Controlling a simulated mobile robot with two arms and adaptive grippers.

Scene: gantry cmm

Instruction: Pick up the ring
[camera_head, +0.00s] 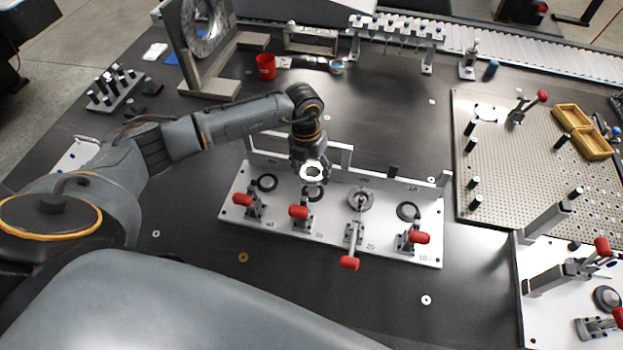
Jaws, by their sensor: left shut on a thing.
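A bright metal ring (303,174) with a dark centre shows at the tip of my left gripper (312,165). The gripper points down and is shut on the ring, above the second station from the left on the white fixture plate (232,212). The fingers are small and partly hidden by the wrist and the ring. The plate has several stations with red-handled clamps. A grey round part (350,206) sits at the third station, and dark round seats show at the others. My right gripper is not in view.
Red-handled clamps (299,212) stand along the plate's front, and an upright frame (340,152) stands behind it. A perforated plate (500,160) lies at right. A red cup (266,66) stands at the back. The dark table in front is mostly clear.

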